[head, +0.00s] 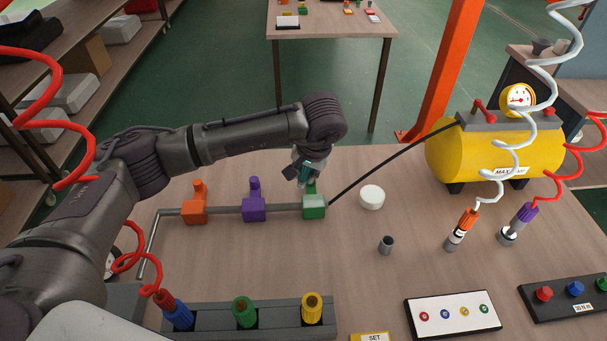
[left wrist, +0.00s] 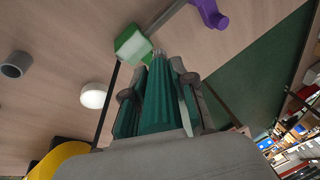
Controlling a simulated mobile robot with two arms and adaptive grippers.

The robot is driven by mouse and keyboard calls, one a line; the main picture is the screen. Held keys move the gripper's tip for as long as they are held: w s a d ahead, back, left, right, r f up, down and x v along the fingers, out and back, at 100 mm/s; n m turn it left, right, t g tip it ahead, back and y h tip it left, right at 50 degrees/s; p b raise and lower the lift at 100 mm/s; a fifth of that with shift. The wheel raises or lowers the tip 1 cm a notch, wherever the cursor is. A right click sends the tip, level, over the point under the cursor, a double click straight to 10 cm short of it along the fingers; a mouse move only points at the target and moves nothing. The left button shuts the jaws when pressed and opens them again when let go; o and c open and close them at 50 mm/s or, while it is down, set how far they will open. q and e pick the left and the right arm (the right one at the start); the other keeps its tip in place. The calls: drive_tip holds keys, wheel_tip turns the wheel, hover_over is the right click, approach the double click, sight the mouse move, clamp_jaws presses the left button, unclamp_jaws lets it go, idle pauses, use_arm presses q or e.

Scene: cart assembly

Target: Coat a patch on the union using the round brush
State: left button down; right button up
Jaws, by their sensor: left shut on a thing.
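My left gripper (head: 304,174) reaches in from the left over the green valve (head: 314,208), the rightmost of the valves on the grey pipe. In the left wrist view my left gripper (left wrist: 158,56) shows teal fingers closed at the upright green handle of the green valve (left wrist: 130,44). The fingers hide most of the handle. A short grey hollow cylinder (head: 386,245) stands on the table, and it also shows in the left wrist view (left wrist: 15,64). I cannot tell whether it is the union. I cannot make out a round brush. My right gripper is not in view.
A purple valve (head: 254,209) and an orange valve (head: 194,211) stand left of the green one. A black hose (head: 395,160) runs to a yellow tank (head: 480,155). A white round cap (head: 372,197) lies nearby. A dark rack (head: 275,323) holds coloured fittings in front.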

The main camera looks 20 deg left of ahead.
use_arm(q)
drive_tip(key=shift+a+r+p, duration=0.1)
drive_tip(key=shift+r+p, duration=0.4)
drive_tip(key=shift+r, duration=0.9)
